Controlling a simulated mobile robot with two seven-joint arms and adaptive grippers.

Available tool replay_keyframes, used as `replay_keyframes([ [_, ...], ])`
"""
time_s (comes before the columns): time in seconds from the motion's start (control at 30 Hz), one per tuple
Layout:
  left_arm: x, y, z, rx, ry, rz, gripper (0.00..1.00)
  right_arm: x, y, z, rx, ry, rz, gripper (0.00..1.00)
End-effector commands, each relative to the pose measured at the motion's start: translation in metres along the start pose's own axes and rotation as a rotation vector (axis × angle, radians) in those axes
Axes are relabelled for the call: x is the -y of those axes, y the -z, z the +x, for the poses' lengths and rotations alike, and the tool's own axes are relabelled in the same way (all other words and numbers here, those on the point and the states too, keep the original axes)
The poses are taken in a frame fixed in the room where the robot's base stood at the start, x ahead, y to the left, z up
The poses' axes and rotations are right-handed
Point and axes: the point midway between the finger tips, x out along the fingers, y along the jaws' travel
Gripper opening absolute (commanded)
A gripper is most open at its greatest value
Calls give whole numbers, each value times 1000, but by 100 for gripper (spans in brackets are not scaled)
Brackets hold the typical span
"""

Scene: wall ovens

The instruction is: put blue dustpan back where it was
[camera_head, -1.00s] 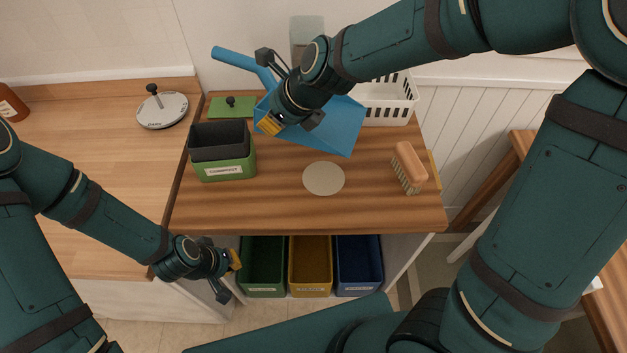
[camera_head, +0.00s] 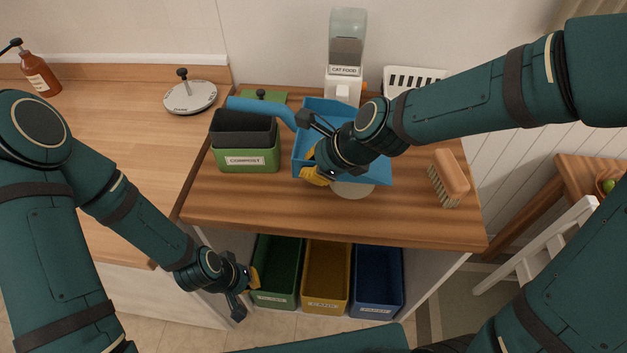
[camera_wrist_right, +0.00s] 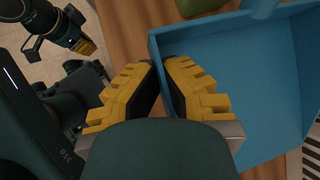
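The blue dustpan (camera_head: 368,170) is over the back middle of the wooden counter top, its blue handle (camera_head: 262,108) pointing to the back left. My right gripper (camera_head: 314,170) is at its left side. In the right wrist view, the yellow-padded fingers (camera_wrist_right: 166,72) are closed on the side wall of the dustpan (camera_wrist_right: 235,75). I cannot tell whether the dustpan touches the counter. My left gripper (camera_head: 247,290) is open and empty, low in front of the counter's left part.
A green compost bin (camera_head: 247,160) stands left of the dustpan. A pale round disc (camera_head: 352,190) lies partly under it. A brush (camera_head: 450,178) stands at right, a cat food dispenser (camera_head: 345,60) and white basket (camera_head: 415,77) behind. The counter's front strip is clear.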

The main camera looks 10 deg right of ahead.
Motion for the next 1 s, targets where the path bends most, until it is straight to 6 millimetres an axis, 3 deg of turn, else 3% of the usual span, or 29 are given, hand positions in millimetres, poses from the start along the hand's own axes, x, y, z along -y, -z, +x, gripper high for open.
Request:
replay_keyframes([
  [0.23,8,-3,20,3,-1,3,0,-6,20,27,-1,0,3,0],
  [0.73,9,-2,24,0,-1,4,0,-8,22,31,0,0,1,0],
  [0.8,8,-2,23,0,-1,4,0,-8,22,30,-1,0,1,26],
  [0.83,8,-2,23,0,-1,4,0,-8,22,30,-1,0,1,34],
  [1.0,8,-2,23,0,-1,3,0,-7,22,30,0,0,2,34],
])
